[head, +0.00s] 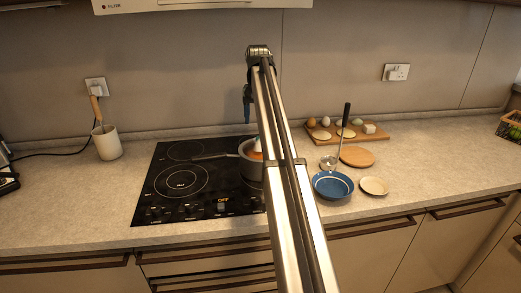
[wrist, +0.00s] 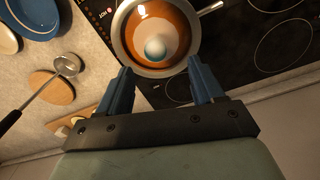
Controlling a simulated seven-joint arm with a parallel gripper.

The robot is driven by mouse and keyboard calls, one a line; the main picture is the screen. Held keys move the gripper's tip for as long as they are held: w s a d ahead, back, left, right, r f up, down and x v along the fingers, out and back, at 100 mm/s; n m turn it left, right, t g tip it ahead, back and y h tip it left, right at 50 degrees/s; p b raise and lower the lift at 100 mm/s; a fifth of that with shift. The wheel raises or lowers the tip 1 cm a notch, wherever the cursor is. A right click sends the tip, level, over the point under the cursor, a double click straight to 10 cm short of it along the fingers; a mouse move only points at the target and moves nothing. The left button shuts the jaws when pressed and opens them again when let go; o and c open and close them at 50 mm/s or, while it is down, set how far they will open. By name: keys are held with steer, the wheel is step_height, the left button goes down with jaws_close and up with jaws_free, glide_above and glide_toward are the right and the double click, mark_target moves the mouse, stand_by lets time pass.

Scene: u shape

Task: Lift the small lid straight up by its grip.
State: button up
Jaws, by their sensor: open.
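A steel saucepan (head: 245,163) stands on the hob, partly hidden by my arm. In the wrist view the pan (wrist: 118,22) is seen from above, orange inside. A pale round piece with a whitish-blue rounded top (wrist: 155,49) is in its middle; I take it for the small lid with its grip, but cannot be sure. It also shows as a white tip (head: 257,143) in the head view. My gripper (wrist: 160,68) is open, its two blue fingers apart and empty, with the rounded top between and beyond the fingertips. In the head view a blue finger (head: 247,108) shows.
The black hob (head: 160,200) has free room left of the pan. Right of my arm are a blue bowl (head: 333,185), a pale small plate (head: 374,186), a ladle (head: 328,162), a wooden disc (head: 357,156) and a board (head: 375,135) with food. A utensil crock (head: 107,143) stands at left.

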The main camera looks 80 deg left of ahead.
step_height(320, 180, down, 4)
steer(key=shift+w+r, duration=0.1)
steer(key=shift+w+d+f, duration=0.1)
steer(key=shift+w+f, duration=0.05)
steer(key=shift+f, duration=1.15)
steer(key=shift+w+f, duration=0.15)
steer(key=shift+f, duration=1.15)
jaws_close()
